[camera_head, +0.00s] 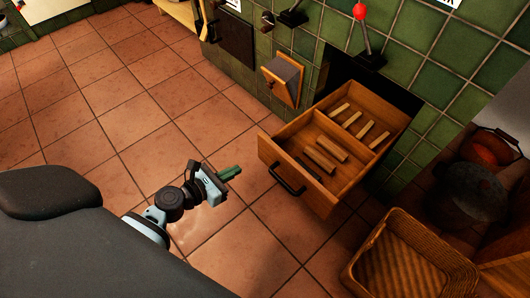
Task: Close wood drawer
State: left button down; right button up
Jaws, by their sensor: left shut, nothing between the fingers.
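The wood drawer (294,151) is pulled out from the green tiled wall at the right of the middle. Its front carries a dark bar handle (287,179). Several small wooden blocks (325,147) lie in its divided inside. My left gripper (236,171) is to the left of the drawer front, apart from the handle. Its green fingers are shut and hold nothing. My right gripper is not in view.
A wicker basket (398,257) stands on the floor at the lower right, near the drawer. A dark pot (468,192) sits at the right. A lever with a red knob (360,12) and a small wooden flap (283,80) are on the wall. The tiled floor (135,110) to the left is clear.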

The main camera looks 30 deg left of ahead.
pick_arm(q)
jog(key=b, duration=0.3)
send_near(272, 149)
jog(key=x, duration=0.5)
jog(key=shift+w+f, duration=0.1)
jog(key=shift+f, duration=0.05)
jog(key=shift+w+d, duration=0.25)
jog(key=shift+w, duration=0.25)
jog(key=shift+w+d, duration=0.1)
